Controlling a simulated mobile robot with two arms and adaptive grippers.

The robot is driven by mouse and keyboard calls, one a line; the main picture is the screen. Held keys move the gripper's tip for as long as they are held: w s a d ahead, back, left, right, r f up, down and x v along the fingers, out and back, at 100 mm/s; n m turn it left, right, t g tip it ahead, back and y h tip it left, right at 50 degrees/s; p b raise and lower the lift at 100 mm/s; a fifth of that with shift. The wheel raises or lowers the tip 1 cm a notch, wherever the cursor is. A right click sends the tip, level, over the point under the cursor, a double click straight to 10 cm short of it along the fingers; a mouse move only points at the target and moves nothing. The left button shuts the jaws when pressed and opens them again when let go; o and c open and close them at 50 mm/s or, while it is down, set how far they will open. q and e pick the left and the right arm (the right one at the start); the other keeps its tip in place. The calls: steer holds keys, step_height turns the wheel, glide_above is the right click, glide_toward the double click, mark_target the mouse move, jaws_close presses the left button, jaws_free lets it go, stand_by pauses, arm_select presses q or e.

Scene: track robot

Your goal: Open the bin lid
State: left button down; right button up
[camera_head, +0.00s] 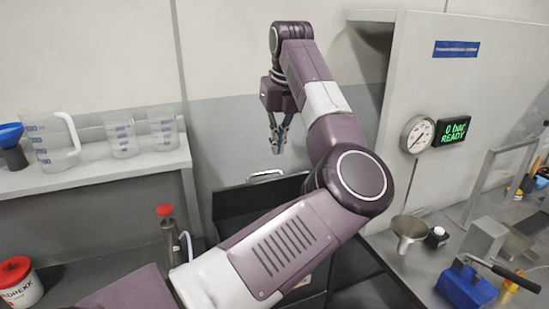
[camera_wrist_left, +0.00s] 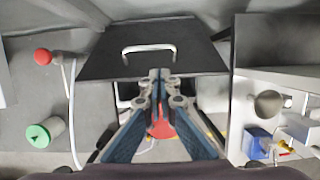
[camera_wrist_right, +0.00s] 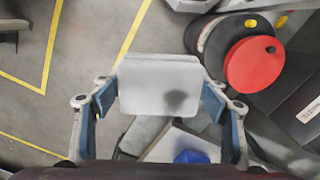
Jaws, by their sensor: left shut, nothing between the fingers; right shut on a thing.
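A dark bin lid panel (camera_head: 236,203) with a pale bar handle (camera_head: 265,175) stands between the two benches in the head view. The panel (camera_wrist_left: 105,65) and its handle (camera_wrist_left: 148,48) also show in the left wrist view. I cannot tell the lid's exact angle. My left gripper (camera_head: 278,145) is above the handle, apart from it in the head view. Its blue fingers (camera_wrist_left: 160,80) are shut and empty. My right gripper (camera_wrist_right: 160,100) is shut on a pale grey rectangular block (camera_wrist_right: 160,85). My left arm hides part of the bin's front.
The right bench holds a funnel (camera_head: 409,230) and a blue device (camera_head: 466,287). A gauge (camera_head: 418,134) hangs on the panel.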

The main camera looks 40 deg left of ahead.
arm_select(q)
steer(key=p+x, duration=0.2)
steer(key=x, duration=0.6)
steer(key=shift+a+f+p, duration=0.15)
steer(key=shift+p, duration=0.15)
arm_select(e)
step_height(320, 180, up, 3)
steer(key=shift+f, duration=0.1)
arm_select(q)
steer(key=shift+a+f, duration=0.1)
steer(key=shift+f, duration=0.35)
steer(key=shift+w, duration=0.1)
arm_select(e)
steer(key=shift+r+p, duration=0.5)
step_height(320, 180, up, 3)
steer(key=p, duration=0.3)
steer(key=shift+f, duration=0.2)
arm_select(q)
steer(key=w+a+r, duration=0.2)
steer(key=w+a, duration=0.2)
steer(key=a, duration=0.4)
steer(key=shift+a+r, duration=0.25)
steer(key=shift+r, duration=0.15)
steer(key=shift+w+d, duration=0.15)
